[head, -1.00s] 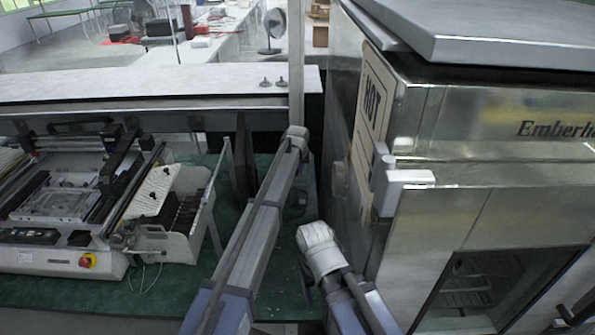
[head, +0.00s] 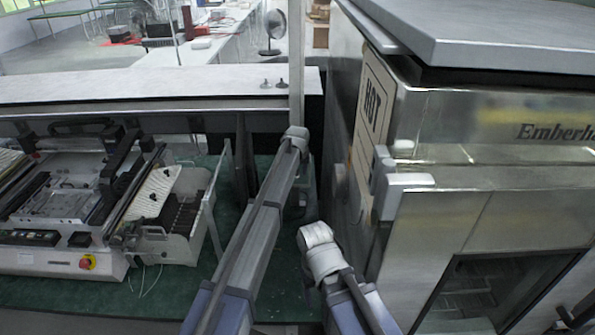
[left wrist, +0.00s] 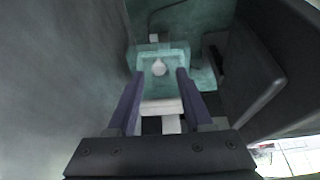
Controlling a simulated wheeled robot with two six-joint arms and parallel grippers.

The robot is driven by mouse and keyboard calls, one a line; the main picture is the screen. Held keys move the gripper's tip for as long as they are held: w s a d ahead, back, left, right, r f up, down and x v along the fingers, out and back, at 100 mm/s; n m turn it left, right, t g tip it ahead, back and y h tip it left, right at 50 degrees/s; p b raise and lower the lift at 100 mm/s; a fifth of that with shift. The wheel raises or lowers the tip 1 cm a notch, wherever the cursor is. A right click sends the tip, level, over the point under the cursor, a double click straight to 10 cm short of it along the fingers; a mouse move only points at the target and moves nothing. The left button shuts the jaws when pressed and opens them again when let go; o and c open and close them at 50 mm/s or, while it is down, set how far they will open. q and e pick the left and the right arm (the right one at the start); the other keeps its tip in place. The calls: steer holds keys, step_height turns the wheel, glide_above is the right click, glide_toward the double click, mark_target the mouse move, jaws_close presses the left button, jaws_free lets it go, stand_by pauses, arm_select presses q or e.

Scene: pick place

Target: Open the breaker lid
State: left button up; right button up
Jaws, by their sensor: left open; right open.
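In the left wrist view, a small box with a clear, see-through lid (left wrist: 150,63) sits at the picture's centre. A pale round knob (left wrist: 159,68) shows inside it. This looks like the breaker; its lid appears shut. My left gripper (left wrist: 155,78) is open and empty, its two purple fingers pointing at the box, one on each side of its near part. Whether they touch it I cannot tell. In the head view the breaker and my left gripper are hidden. My right gripper (head: 574,314) shows only as a dark part at the bottom right edge, in front of the oven.
A steel oven (head: 470,210) fills the right of the head view. A benchtop machine (head: 75,205) stands at left on a green surface, below a pale shelf (head: 150,85). In the left wrist view, a grey wall is close at left and a dark panel (left wrist: 245,80) close at right.

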arm_select(q)
steer(key=p+v, duration=0.7)
steer(key=v, duration=0.1)
steer(key=shift+f, duration=0.1)
stand_by(0.4)
steer(key=s+a+f+g, duration=0.1)
steer(key=s+a, duration=0.5)
steer(key=s, duration=0.8)
steer(key=s+a+f+g, duration=0.15)
steer(key=s+a, duration=0.35)
steer(key=s, duration=0.9)
steer(key=s+a+g, duration=0.2)
steer(key=s+a, duration=0.4)
steer(key=s, duration=0.8)
steer(key=s+d+f+m+b, duration=0.2)
steer(key=d+f+b, duration=0.3)
steer(key=f+b, duration=0.2)
steer(key=s+d+f+m+y+b, duration=0.1)
steer(key=s+d+f+b, duration=0.1)
steer(key=d+f+b, duration=0.3)
step_height(320, 180, down, 3)
steer(key=b, duration=0.3)
steer(key=shift+s+d+m+b, duration=0.3)
steer(key=shift+d+m, duration=0.1)
